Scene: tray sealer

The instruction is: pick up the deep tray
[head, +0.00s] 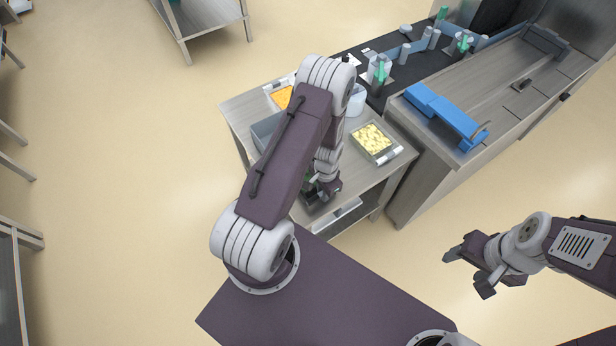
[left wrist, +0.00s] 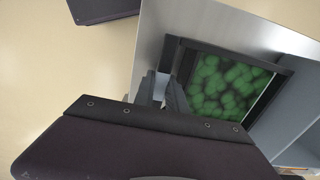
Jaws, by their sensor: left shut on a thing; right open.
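A dark, black-rimmed tray (left wrist: 283,88) filled with green, broccoli-like pieces sits on the metal table in the left wrist view. I take it to be the deep tray, though its depth cannot be judged. My left gripper (left wrist: 166,92) is shut on the near-left rim of this tray. In the head view my left gripper (head: 326,190) is low over the table's front part, and my arm hides most of the tray there. I cannot tell if the tray is off the table. My right gripper (head: 468,273) is open and empty, over the floor at the right.
On the metal table (head: 390,170) are a tray of yellow pieces (head: 371,139), a grey bin (head: 266,130), a tray of orange pieces (head: 283,97) and a white container (head: 356,101). A machine bench with a blue part (head: 445,115) adjoins at right.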

